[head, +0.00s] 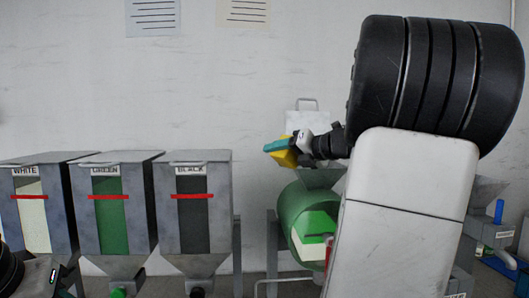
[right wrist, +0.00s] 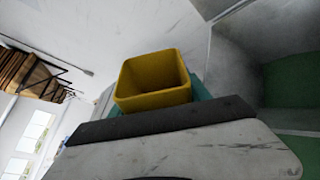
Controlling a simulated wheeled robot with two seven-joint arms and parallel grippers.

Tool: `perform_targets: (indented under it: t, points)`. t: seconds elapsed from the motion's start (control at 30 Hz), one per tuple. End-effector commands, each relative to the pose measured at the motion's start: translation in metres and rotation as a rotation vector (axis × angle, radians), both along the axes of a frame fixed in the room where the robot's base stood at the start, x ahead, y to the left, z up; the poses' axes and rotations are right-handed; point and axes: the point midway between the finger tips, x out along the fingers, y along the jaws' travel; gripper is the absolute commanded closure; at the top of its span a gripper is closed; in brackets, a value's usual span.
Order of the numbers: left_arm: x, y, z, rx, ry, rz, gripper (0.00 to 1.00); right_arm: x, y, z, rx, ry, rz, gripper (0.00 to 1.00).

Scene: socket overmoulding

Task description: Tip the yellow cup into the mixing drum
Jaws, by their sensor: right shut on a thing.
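The yellow cup (head: 285,158) is held tilted in the head view, above the green mixing drum (head: 296,207) and a little left of its middle. My right gripper (head: 288,147) is shut on the cup, with a teal piece against its upper side. In the right wrist view the cup (right wrist: 152,85) shows its square open mouth and inner walls; I cannot tell whether anything is inside.
Three grey hoppers stand in a row at left, labelled white (head: 27,171), green (head: 105,172) and black (head: 190,170). A grey funnel (head: 322,178) sits above the drum. A blue object (head: 499,211) stands at far right. The wall behind is bare apart from posted sheets.

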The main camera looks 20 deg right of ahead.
Motion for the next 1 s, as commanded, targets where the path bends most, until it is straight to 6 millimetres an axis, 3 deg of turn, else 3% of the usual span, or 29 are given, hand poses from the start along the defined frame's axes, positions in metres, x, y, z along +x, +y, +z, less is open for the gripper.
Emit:
perform_targets:
  t: [0.03,0.27,0.6,0.7,1.0]
  points:
    - [0.0,0.0,0.0,0.0,0.0,0.0,0.64,0.0,0.007,-0.033,0.021,0.069,0.019,1.0]
    - [0.0,0.0,0.0,0.0,0.0,0.0,0.64,-0.001,0.006,-0.034,0.002,0.065,0.013,1.0]
    - [0.0,0.0,0.0,0.0,0.0,0.0,0.64,-0.005,0.016,-0.038,-0.545,-0.067,-0.015,1.0]
    - [0.0,0.0,0.0,0.0,0.0,0.0,0.64,-0.006,0.017,-0.039,-0.627,-0.087,-0.019,1.0]
    - [0.0,0.0,0.0,0.0,0.0,0.0,0.64,-0.006,0.015,-0.039,-0.651,-0.092,-0.024,1.0]
